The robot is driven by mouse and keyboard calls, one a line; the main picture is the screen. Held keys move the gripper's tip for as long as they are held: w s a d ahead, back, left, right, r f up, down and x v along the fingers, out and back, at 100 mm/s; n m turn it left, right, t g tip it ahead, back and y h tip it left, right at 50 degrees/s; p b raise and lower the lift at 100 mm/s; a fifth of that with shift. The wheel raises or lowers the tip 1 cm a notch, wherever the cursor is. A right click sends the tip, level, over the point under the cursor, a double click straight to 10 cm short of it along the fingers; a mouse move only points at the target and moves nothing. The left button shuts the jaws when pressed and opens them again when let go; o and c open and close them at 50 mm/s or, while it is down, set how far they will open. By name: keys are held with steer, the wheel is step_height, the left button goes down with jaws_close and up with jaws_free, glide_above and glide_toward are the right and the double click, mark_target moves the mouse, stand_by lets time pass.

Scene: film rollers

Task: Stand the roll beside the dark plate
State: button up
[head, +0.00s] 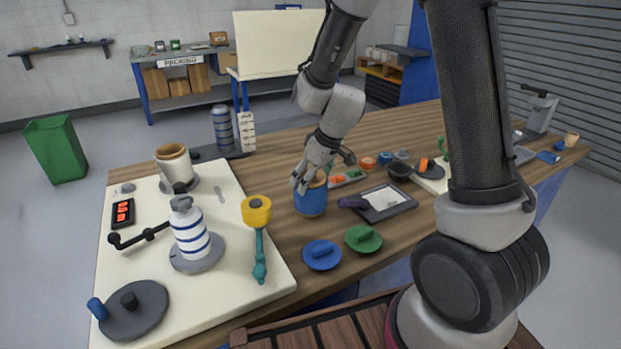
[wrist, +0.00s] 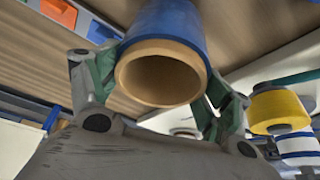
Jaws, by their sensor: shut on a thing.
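The roll is a blue film roll on a tan hollow core. It is upright at mid-table in the head view (head: 311,201), and its open core end faces the camera in the wrist view (wrist: 165,72). My gripper (head: 311,178) is shut on its upper end, a finger on either side (wrist: 158,95). I cannot tell whether its lower end touches the wood. A dark round plate (head: 150,302) with a black knob and a blue handle lies at the near left of the white board, well apart from the roll. A dark flat tray (head: 404,207) lies right of the roll.
The white board (head: 120,265) also holds a white-and-blue striped roll (head: 188,232) and a cream roll (head: 173,162). Blue (head: 322,256) and green (head: 362,239) lids lie in front. Some wood is bare behind it.

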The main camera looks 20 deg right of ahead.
steer(key=shift+f, duration=0.2)
steer(key=o, duration=1.5)
steer(key=v, duration=1.2)
steer(key=s+d+r+m+h, duration=0.1)
steer(key=s+d+r+m, duration=0.2)
steer(key=s, duration=0.8)
steer(key=s+d+r+m+h, duration=0.1)
steer(key=s+d+r+m, duration=0.2)
steer(key=s+d+r, duration=0.4)
steer(key=s+d, duration=0.2)
steer(key=s, duration=0.2)
steer(key=shift+s+d+m+t, duration=0.2)
steer(key=shift+m+t, duration=0.1)
steer(key=shift+m, duration=0.1)
